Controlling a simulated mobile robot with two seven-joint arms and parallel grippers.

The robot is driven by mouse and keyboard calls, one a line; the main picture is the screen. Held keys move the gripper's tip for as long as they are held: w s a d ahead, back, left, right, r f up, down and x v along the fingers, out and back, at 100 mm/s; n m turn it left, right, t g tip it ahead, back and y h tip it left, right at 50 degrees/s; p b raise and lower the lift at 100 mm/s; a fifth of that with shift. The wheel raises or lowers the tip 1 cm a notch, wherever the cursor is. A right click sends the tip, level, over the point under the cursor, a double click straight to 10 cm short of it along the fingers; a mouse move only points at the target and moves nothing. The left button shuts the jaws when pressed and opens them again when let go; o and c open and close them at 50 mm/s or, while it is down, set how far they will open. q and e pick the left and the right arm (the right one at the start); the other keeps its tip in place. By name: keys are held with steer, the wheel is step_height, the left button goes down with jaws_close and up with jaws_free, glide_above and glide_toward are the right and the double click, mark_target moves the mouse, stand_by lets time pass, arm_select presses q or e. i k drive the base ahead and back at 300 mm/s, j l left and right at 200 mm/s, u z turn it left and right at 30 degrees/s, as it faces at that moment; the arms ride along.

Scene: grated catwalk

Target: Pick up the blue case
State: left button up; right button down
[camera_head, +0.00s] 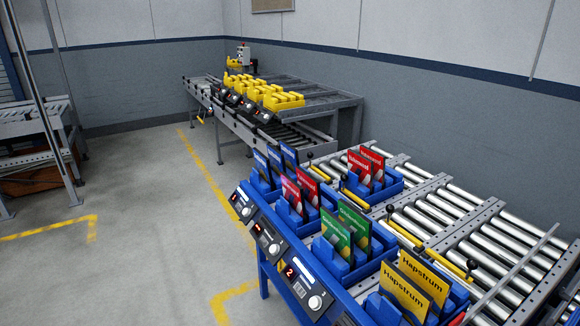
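Three upright blue cases, flat and box-like with pale print, stand in a blue holder (262,190) at the far left end of the near conveyor. The left one (262,166) is nearest the conveyor's edge, the middle one (275,160) is beside it, and the right one (290,156) is a little farther in. Their lower parts are hidden by the holder and the red cases in front. Neither of my grippers is in view.
Red (292,194), green (336,234) and yellow cases (404,294) stand in blue holders nearby. Control panels (270,241) line the left edge. A roller conveyor (440,215) lies to the right. A farther conveyor carries yellow holders (283,101). The floor (150,255) at left is clear.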

mark_target(263, 166)
steer(key=z, duration=2.25)
steer(key=k+j+u, duration=0.1)
steer(key=j, duration=1)
steer(key=k+j+u, duration=0.1)
steer(key=j, duration=0.95)
steer(key=k+j+u, duration=0.1)
steer(key=j, duration=1)
